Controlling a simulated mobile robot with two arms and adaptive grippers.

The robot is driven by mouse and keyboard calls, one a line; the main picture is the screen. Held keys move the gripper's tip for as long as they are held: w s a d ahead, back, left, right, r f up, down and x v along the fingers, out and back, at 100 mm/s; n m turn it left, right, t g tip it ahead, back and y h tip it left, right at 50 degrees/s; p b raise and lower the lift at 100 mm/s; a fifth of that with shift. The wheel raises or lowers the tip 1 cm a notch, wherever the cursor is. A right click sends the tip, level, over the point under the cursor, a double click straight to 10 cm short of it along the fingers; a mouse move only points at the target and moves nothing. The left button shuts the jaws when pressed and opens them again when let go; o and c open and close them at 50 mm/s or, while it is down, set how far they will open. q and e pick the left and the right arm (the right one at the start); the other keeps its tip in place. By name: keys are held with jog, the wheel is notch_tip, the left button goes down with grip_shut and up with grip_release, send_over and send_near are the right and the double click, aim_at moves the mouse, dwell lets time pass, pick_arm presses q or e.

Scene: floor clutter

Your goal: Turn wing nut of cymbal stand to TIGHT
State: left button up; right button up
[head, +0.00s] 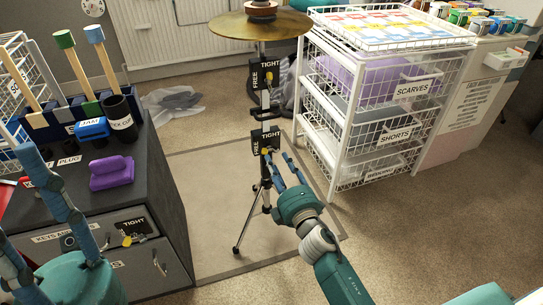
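The cymbal stand (264,108) rises at the centre, with a gold cymbal (232,27) on top. It has two black FREE/TIGHT plates, an upper one (257,78) and a lower one (258,141). A small yellowish piece, seemingly a wing nut, shows at each plate; its exact angle is too small to read. My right gripper (279,163) is just below and right of the lower plate, its two blue fingers apart and nothing visible between them.
A white wire-basket rack (336,150) stands right of the stand. Grey cloth (172,101) lies behind.

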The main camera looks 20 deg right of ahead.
aim_at(271, 152)
jog(key=w+b, duration=0.1)
jog(key=w, duration=0.4)
jog(key=shift+w+a, duration=0.1)
jog(key=shift+w, duration=0.2)
grip_shut()
